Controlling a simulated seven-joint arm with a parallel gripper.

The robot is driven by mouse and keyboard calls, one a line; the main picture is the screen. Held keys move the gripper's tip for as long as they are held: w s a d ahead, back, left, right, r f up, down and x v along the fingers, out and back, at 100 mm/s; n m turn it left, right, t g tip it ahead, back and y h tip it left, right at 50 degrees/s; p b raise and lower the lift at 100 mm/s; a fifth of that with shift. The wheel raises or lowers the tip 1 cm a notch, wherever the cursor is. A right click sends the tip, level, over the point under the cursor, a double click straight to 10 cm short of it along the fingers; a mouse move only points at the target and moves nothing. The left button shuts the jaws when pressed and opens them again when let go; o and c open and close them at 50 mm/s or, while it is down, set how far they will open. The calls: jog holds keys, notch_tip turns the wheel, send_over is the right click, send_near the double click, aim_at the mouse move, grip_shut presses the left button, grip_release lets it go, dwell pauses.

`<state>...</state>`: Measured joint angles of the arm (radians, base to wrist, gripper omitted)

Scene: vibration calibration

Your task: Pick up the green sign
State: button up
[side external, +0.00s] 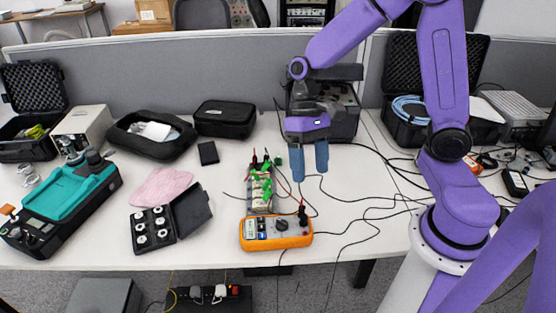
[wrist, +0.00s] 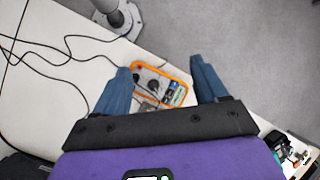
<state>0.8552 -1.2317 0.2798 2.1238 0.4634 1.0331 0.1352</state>
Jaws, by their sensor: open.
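I cannot pick out a clear green sign. Bright green pieces (side external: 262,183) sit on a pale block strip behind the multimeter, too small to tell their shape. A small dark green piece (side external: 279,161) lies just right of the strip's far end. My gripper (side external: 309,168) is open and empty above the table, to the right of the green pieces. In the wrist view its blue fingers (wrist: 161,70) are spread apart, with the orange multimeter seen between and beyond them. No green sign shows clearly in the wrist view.
The orange multimeter (side external: 276,232) lies near the table's front edge. Thin cables (side external: 350,205) run over the table on the right. An open black case of discs (side external: 160,228), a pink cloth (side external: 160,187) and a teal device (side external: 62,205) are at left. A divider (side external: 230,70) stands behind.

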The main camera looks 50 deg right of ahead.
jog(key=w+d+f+m+t+y, duration=0.2)
jog(key=w+d+f+m+y, duration=0.25)
jog(key=w+d+m, duration=0.35)
jog(key=w+d+f+m+t+y, duration=0.3)
jog(key=w+d+f+m, duration=0.2)
jog(key=w+d+m, duration=0.3)
jog(key=w+d+f+m+t, duration=0.2)
jog(key=d+f+m+t, duration=0.3)
jog(key=d, duration=0.6)
jog(key=m+t+h, duration=0.1)
jog(key=m+t, duration=0.3)
jog(key=m, duration=0.2)
send_near(279, 154)
jog(key=shift+h+x, duration=0.25)
jog(key=shift+x, duration=3.65)
jog(key=shift+s+a, duration=0.1)
jog(key=c, duration=1.1)
jog(key=shift+c, duration=0.2)
jog(key=shift+r, duration=0.15)
